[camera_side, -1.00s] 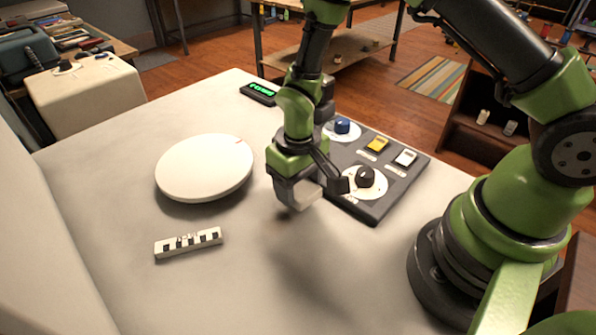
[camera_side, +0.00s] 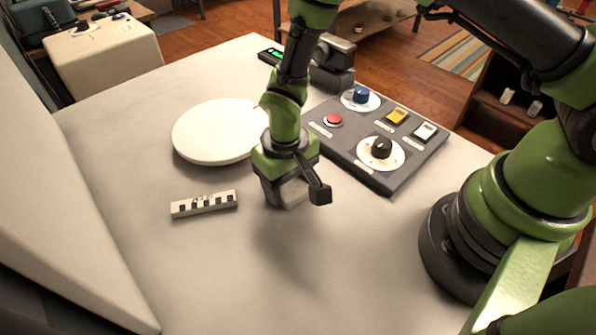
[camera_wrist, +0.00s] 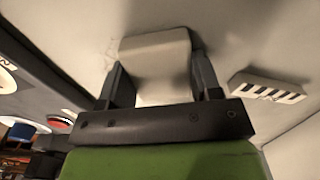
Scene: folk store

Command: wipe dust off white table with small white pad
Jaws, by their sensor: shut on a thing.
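My gripper (camera_side: 283,190) is shut on the small white pad (camera_side: 292,194), low over the white table (camera_side: 330,270). In the wrist view the pad (camera_wrist: 157,68) sits between my two dark fingers (camera_wrist: 160,92). I cannot tell whether the pad touches the table. Faint grey smudges show on the tabletop near the pad. My gripper hides the table directly behind it and part of the round white disc's right edge.
The round white disc (camera_side: 205,135) lies to the left of my gripper. A white strip with black marks (camera_side: 204,204) lies in front of it. A dark control panel (camera_side: 350,160) with knobs and buttons is on the right. The front of the table is clear.

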